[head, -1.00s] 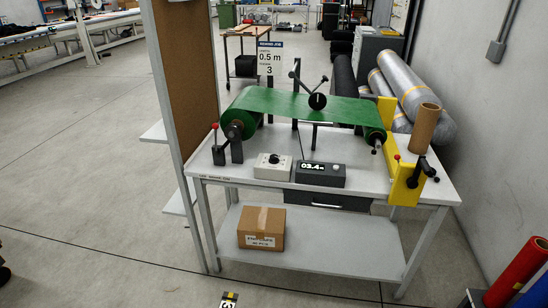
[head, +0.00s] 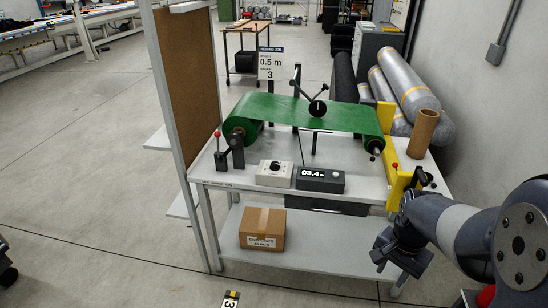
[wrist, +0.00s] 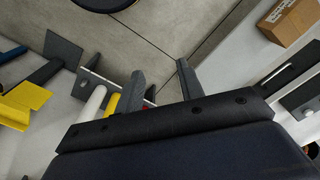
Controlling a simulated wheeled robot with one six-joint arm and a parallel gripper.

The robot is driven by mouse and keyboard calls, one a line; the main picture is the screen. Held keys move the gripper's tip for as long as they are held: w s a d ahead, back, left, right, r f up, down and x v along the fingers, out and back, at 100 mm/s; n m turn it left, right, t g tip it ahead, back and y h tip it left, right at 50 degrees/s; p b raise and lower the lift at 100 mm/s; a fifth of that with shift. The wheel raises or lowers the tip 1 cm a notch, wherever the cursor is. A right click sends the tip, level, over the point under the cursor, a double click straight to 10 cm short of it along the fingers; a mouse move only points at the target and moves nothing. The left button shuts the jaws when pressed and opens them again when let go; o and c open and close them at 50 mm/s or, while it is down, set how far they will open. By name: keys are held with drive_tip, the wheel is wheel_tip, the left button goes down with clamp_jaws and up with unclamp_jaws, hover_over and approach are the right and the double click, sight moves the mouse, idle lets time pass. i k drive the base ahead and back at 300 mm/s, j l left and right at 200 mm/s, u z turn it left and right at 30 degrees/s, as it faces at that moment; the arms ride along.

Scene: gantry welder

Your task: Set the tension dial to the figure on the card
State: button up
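The tension dial is a round knob on a small pale box (head: 273,173) at the front of the workbench (head: 215,178). The card (head: 271,64) stands at the back of the bench and reads 0.5 m with a 3 below. My gripper (head: 392,256) is in front of the bench's right end, low and apart from the dial. In the wrist view my gripper's two fingers (wrist: 160,85) stand apart with nothing held between them. The dial's pointer setting is too small to tell.
A dark counter (head: 320,179) reading 03.4 sits just right of the dial box. A green sheet (head: 300,112) spans two rollers behind. A red-knobbed lever (head: 219,150) stands left, a yellow bracket (head: 393,160) right. A cardboard box (head: 262,228) is on the lower shelf.

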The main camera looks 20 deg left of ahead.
sight(275, 166)
drive_tip(key=i+j+u, duration=0.15)
drive_tip(key=i+j, duration=1.55)
